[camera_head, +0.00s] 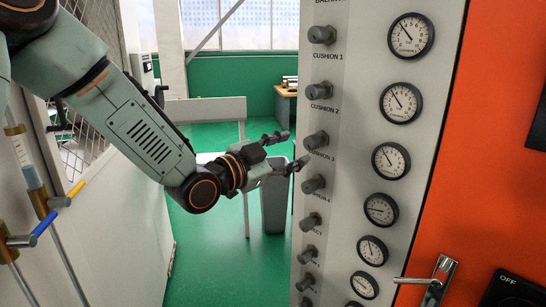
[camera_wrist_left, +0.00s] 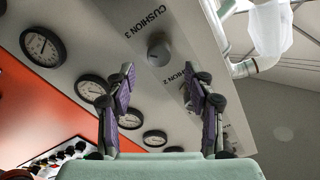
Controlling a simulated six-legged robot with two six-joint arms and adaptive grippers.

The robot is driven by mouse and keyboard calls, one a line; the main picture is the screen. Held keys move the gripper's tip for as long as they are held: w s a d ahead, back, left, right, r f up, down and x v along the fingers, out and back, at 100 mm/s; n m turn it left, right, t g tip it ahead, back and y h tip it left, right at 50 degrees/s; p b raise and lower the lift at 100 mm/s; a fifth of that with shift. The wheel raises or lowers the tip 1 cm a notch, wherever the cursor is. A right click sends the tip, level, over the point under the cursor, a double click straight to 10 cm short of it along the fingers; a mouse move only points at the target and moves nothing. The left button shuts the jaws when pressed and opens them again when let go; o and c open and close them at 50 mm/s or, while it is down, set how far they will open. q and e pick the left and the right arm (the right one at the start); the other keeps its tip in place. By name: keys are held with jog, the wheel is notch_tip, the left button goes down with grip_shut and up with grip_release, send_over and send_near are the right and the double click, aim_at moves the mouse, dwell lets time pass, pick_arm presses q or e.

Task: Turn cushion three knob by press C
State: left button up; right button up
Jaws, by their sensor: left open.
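The control panel (camera_head: 345,130) shows a column of grey round knobs with printed labels. One knob (camera_head: 316,140) sits between the CUSHION 2 and CUSHION 3 labels, directly above the CUSHION 3 text. That same knob also shows in the left wrist view (camera_wrist_left: 158,48), beyond the fingertips and apart from them. My left gripper (camera_head: 292,150) is open and empty, just left of the panel, with its fingers pointing toward this knob. Another knob (camera_head: 313,184) sits below the CUSHION 3 label. No press C lettering is readable. My right gripper does not show.
Several round gauges (camera_head: 391,160) run down the panel beside the knobs. An orange panel (camera_head: 490,150) with a door handle (camera_head: 437,278) is at the right. A grey bin (camera_head: 273,205) stands on the green floor behind my gripper. A pale cabinet (camera_head: 110,240) is at the left.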

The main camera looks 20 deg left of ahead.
pick_arm(q)
jog(key=shift+v, duration=2.4)
jog(key=shift+d, duration=0.1)
dwell(0.6)
jog(key=s+f+n+g+y+b, duration=0.1)
jog(key=s+f+n+g+y, duration=0.2)
jog(key=f, duration=0.6)
jog(key=s+f+n+g+b, duration=0.15)
jog(key=s+f+n, duration=0.3)
jog(key=f, duration=0.55)
jog(key=s+f+n+g+y, duration=0.2)
jog(key=s+f+n+g, duration=0.15)
jog(key=f, duration=0.55)
jog(key=s+f+g+y+b, duration=0.1)
jog(key=s+f+g, duration=0.3)
jog(key=s+f, duration=0.6)
jog(key=s+f+g+y+b, duration=0.1)
jog(key=s+f+g, duration=0.3)
jog(key=s+f, duration=0.7)
jog(key=s+d+b, duration=0.1)
jog(key=s, duration=0.3)
jog(key=shift+s+n+g, duration=0.3)
jog(key=shift+s, duration=0.1)
